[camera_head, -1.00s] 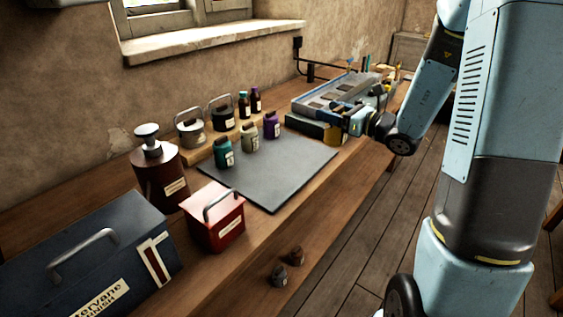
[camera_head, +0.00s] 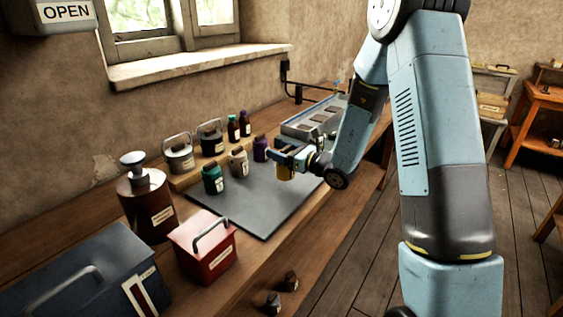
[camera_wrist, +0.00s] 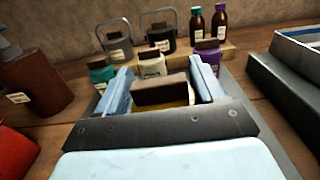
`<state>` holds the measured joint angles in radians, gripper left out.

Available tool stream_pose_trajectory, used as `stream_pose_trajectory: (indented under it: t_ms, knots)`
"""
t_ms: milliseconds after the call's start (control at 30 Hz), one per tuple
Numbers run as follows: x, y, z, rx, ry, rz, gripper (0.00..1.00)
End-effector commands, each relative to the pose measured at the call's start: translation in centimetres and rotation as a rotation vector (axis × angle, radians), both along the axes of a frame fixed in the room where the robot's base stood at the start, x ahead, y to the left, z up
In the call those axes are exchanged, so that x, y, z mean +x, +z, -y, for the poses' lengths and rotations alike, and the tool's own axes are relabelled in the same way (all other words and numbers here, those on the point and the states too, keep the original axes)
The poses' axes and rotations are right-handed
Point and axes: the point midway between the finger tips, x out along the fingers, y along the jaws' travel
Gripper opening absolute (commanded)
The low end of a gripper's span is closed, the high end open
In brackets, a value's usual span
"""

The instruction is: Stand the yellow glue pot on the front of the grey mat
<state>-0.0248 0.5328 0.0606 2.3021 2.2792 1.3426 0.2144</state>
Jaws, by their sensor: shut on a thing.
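The yellow glue pot (camera_head: 284,172) hangs in my gripper (camera_head: 287,158), over or near the right part of the grey mat (camera_head: 243,211). In the wrist view my gripper (camera_wrist: 165,88) has a finger on each side of the pot's brown lid (camera_wrist: 160,92), and a little yellow (camera_wrist: 178,104) shows below it. Teal (camera_head: 212,179), cream (camera_head: 238,162) and purple (camera_head: 261,149) pots stand in a row along the mat's back. The front part of the mat is bare. The gap between the pot's base and the mat cannot be judged.
A red box (camera_head: 204,250) and a dark pump bottle (camera_head: 147,202) stand left of the mat. Handled tins (camera_head: 179,156) and small bottles (camera_head: 245,124) stand on a wooden riser behind. A tray with compartments (camera_head: 315,122) lies beyond at the right. The bench's front edge is close to the mat.

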Motion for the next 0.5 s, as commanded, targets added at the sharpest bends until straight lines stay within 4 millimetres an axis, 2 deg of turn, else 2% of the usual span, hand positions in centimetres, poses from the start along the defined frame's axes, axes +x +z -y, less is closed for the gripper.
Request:
stream_pose_trajectory:
  t_ms: [267,500]
  knots:
    - [0.4,-1.1,-0.8,0.000,0.002,0.000,0.00]
    - [0.5,-3.7,-0.8,0.001,0.000,-0.002,0.00]
